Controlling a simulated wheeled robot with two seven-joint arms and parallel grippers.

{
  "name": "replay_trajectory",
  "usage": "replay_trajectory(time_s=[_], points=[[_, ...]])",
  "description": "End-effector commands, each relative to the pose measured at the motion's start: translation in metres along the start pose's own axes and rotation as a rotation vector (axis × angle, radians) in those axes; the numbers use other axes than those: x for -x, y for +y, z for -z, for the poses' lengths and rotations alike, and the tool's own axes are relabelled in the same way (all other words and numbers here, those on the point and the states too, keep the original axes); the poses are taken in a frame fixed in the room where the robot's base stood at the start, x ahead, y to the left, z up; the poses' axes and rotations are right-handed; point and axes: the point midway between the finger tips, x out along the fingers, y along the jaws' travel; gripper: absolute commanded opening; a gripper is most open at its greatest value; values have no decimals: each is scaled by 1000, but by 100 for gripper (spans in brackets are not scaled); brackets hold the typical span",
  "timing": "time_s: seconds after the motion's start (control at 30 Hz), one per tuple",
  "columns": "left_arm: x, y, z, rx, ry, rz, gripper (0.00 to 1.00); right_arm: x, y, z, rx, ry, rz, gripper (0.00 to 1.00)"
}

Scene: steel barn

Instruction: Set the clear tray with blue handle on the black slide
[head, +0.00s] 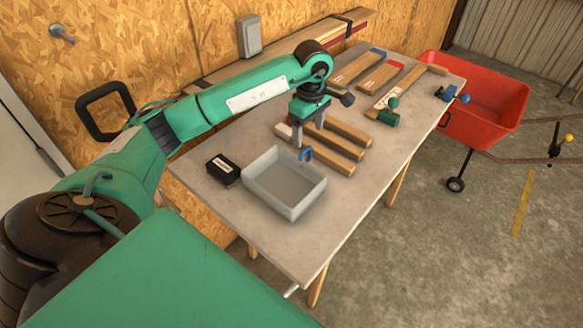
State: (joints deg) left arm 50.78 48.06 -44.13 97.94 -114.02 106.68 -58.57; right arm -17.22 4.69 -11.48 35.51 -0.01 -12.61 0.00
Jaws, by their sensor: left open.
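The clear tray (311,198) with a blue handle (306,154) sits on the near part of the grey table and looks empty. The blue handle is at its far edge. My left gripper (305,138) points down just beyond the tray, by the handle. It is open, and I cannot tell whether its fingers touch the handle. Wooden bars lie beneath and beside it, partly hidden by it. I cannot make out a slide that is clearly black; a small black box (222,170) with a white label lies left of the tray. My right gripper is not in view.
Wooden pieces with blue and red ends (378,75) lie farther back on the table (265,232). A green tool (390,113) lies near the right edge. A red wheelbarrow (485,110) stands beyond that edge. The table's near end is clear.

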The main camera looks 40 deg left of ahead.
Motion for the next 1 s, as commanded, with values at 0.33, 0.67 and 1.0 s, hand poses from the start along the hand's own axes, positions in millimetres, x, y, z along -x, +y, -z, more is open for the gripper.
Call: replay_trajectory(time_s=[0.33, 0.67, 1.0], points=[[-63, -1, -2, 0, -5, 4, 72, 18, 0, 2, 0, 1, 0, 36], [-89, 0, 1, 2, -5, 4, 72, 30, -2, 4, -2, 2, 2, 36], [-129, 2, 4, 3, -5, -2, 72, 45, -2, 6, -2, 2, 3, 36]])
